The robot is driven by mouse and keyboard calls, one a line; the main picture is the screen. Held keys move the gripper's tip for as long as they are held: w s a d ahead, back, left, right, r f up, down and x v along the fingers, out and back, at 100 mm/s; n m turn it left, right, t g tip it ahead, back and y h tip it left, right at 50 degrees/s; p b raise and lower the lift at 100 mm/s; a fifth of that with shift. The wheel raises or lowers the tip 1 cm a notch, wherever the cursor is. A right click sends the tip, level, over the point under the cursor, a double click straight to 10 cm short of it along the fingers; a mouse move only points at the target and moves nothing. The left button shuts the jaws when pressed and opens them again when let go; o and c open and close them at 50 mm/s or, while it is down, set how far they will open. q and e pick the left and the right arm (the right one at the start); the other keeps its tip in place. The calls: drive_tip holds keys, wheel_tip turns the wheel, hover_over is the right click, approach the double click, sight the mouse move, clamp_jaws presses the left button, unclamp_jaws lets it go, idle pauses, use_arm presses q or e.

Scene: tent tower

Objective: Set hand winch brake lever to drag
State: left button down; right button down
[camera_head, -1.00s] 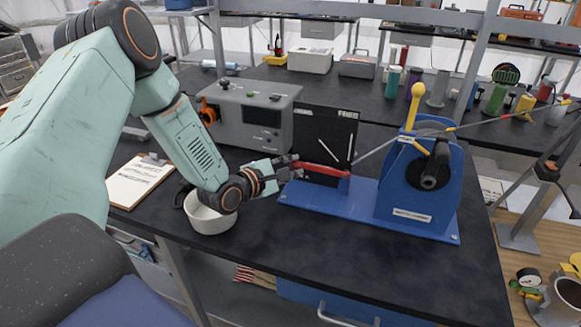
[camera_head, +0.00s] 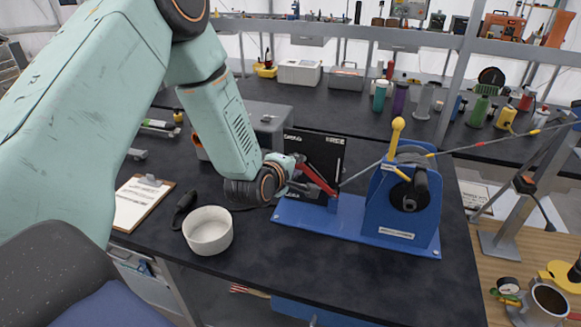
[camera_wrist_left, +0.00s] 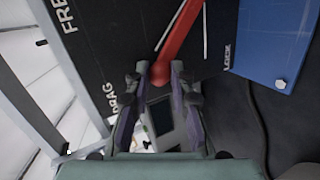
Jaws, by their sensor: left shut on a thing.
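The blue hand winch (camera_head: 400,205) stands on its blue base plate (camera_head: 300,217), with a yellow-knobbed handle on top. Its red brake lever (camera_head: 318,178) slopes up to the left across a black panel (camera_head: 332,150). My left gripper (camera_head: 303,183) is shut on the lever's outer end. In the left wrist view, the lever's red tip (camera_wrist_left: 160,76) sits between the fingertips. The panel there shows the words FREE, DRAG (camera_wrist_left: 120,100) and LOCK; the tip is beside DRAG, with LOCK on the far side. My right gripper is not in view.
A white bowl (camera_head: 208,232) and a clipboard (camera_head: 142,203) are on the dark bench left of the winch. A grey box (camera_head: 262,122) stands behind my left gripper. A cable runs from the winch to the upper right. The bench front is clear.

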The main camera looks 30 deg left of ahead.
use_arm(q)
drive_tip(key=shift+w+d+r+m, duration=0.1)
drive_tip(key=shift+d+r+m, duration=0.2)
drive_tip(key=shift+d+r, duration=0.15)
drive_tip(key=c, duration=1.1)
unclamp_jaws()
drive_tip(key=shift+f, duration=0.1)
drive_tip(key=shift+c, duration=0.2)
drive_tip(key=v, duration=1.2)
drive_tip(key=shift+d, duration=0.1)
